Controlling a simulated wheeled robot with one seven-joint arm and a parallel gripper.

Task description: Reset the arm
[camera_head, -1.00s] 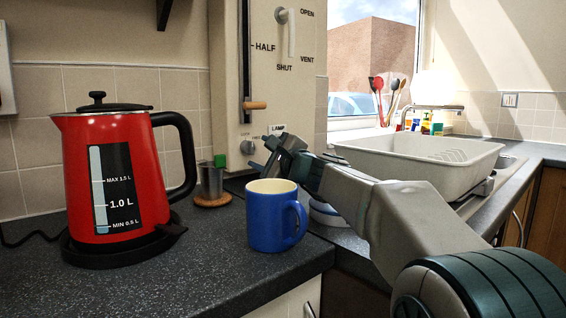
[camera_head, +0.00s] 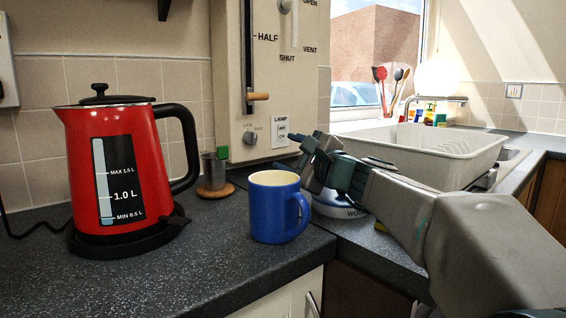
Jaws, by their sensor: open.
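My gripper (camera_head: 287,152) is at the end of my grey arm, which reaches in from the lower right. It is above the counter, behind and to the right of the blue mug (camera_head: 272,222), in front of the wall panel with the lamp switch (camera_head: 281,131). Its jaws point left and are apart, with nothing seen between them. The mug stands upright near the counter edge, its handle to the right.
A red kettle (camera_head: 82,168) stands on its black base at left. A metal cup with a green part (camera_head: 213,171) stands on a wooden coaster. A white dish tub (camera_head: 430,152) is behind my arm. A round item marked with letters (camera_head: 340,208) is partly hidden by my arm. Free counter lies in front of the kettle.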

